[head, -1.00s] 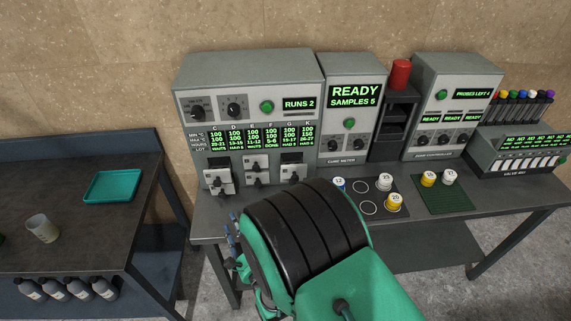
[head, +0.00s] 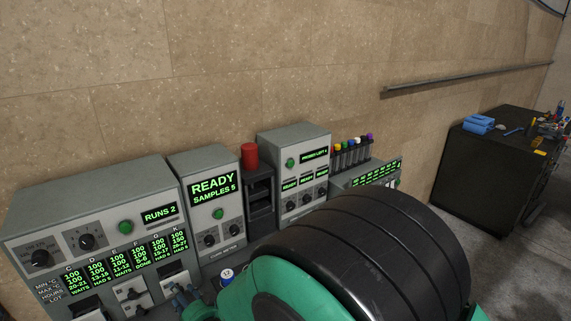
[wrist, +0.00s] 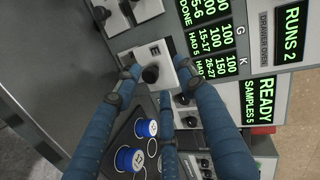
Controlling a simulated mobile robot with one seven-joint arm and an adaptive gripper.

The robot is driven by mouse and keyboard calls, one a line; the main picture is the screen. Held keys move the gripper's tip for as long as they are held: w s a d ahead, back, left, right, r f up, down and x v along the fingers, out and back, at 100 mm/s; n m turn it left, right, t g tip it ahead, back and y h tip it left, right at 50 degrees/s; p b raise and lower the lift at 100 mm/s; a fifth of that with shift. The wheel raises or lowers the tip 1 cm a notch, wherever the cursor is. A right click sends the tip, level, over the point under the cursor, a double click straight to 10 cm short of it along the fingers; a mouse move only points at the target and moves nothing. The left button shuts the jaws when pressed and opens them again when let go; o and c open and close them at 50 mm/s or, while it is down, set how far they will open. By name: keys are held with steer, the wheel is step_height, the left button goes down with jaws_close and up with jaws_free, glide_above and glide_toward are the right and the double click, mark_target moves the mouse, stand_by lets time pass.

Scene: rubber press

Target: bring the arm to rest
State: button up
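My arm (head: 370,250), with green and black links, fills the lower middle of the head view. My gripper (wrist: 155,82) has its blue fingers spread apart in the wrist view, with nothing seen held between them. Beyond the fingertips is the front of a drawer with a black knob (wrist: 150,74), marked E, on the drawer oven. I cannot tell whether a finger touches it. In the head view only a small part of the gripper (head: 184,299) shows at the left of the arm, in front of the oven.
The drawer oven (head: 100,205), cure meter (head: 206,205) and probe controller (head: 295,165) stand in a row against the wall. Numbered cups, with blue sides in the wrist view (wrist: 130,158), sit on a dark mat close below the fingers. A dark cabinet (head: 500,170) stands far right.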

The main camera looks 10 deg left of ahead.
steer(key=w+d+r+h+p, duration=0.1)
steer(key=w+d+r+h, duration=0.1)
steer(key=w+d+r, duration=0.5)
steer(key=w+d+r+h+p, duration=0.1)
steer(key=w+d+r+h, duration=0.1)
steer(key=d+r, duration=0.6)
steer(key=s+d+r+n+h+p, duration=0.1)
steer(key=d+r+h, duration=0.15)
steer(key=d, duration=0.65)
steer(key=d+r+n+h, duration=0.1)
steer(key=d+r, duration=0.2)
steer(key=d, duration=0.7)
steer(key=s+d+r+g+h+p, duration=0.1)
steer(key=s+d+r, duration=0.2)
steer(key=s+d, duration=0.35)
steer(key=s+d+r+g+h+p, duration=0.15)
steer(key=s+d+r, duration=0.25)
steer(key=d, duration=0.6)
steer(key=s+d+r, duration=0.1)
steer(key=s+d, duration=0.3)
steer(key=s, duration=0.3)
steer(key=s+d+r+n+g+h, duration=0.1)
steer(key=s+d, duration=0.4)
steer(key=s, duration=0.2)
steer(key=shift+d+n+h, duration=0.25)
steer(key=shift+n+h, duration=0.05)
steer(key=shift+r, duration=0.1)
steer(key=shift+c, duration=0.5)
steer(key=shift+c, duration=1)
